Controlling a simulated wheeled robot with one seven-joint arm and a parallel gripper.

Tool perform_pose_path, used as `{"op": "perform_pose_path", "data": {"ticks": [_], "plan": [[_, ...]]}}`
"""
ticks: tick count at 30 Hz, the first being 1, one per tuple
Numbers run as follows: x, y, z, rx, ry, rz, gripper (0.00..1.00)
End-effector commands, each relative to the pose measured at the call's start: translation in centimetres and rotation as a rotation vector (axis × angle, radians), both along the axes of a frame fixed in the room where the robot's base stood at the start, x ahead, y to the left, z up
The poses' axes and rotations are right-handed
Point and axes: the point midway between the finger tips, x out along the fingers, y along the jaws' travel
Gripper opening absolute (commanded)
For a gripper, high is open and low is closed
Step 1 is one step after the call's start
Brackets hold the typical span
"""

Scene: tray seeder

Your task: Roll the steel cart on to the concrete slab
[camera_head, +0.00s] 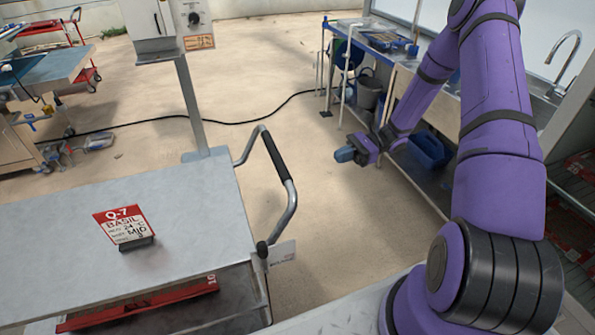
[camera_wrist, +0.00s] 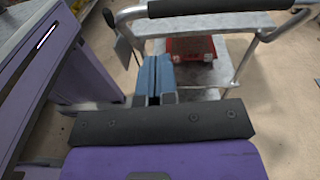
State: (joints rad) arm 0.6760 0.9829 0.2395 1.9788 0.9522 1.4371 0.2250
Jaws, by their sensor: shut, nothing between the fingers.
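The steel cart (camera_head: 190,215) stands at the lower left of the head view, with a flat grey top and a lower shelf. Its bent tube handle with a black grip (camera_head: 277,157) is on its right side. In the wrist view the black grip (camera_wrist: 220,7) crosses the top edge, with the cart behind it. My gripper (camera_head: 344,154) is to the right of the handle, apart from it. Its blue fingers (camera_wrist: 155,78) are together with nothing held. I cannot pick out the concrete slab for sure.
A red and white sign (camera_head: 121,225) stands on the cart top, and a red tray (camera_head: 140,303) lies below. A post with a box (camera_head: 165,20) rises behind the cart. A sink bench (camera_head: 400,60) is at right. A black cable (camera_head: 250,122) crosses the open floor.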

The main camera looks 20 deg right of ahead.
Motion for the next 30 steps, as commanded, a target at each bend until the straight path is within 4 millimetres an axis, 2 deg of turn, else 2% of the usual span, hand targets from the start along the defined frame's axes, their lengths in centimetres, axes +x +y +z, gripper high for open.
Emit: {"op": "perform_pose_path", "data": {"ticks": [1,4,11,30], "plan": [[0.1,-0.2,-0.9,0.026,0.017,-0.021,0.0],[0.2,-0.5,-1.8,0.061,0.037,-0.05,0.0],[0.4,0.5,-2.3,0.081,0.049,-0.065,0.0],[0.7,11.4,-2.3,0.079,0.048,-0.063,0.0]]}}
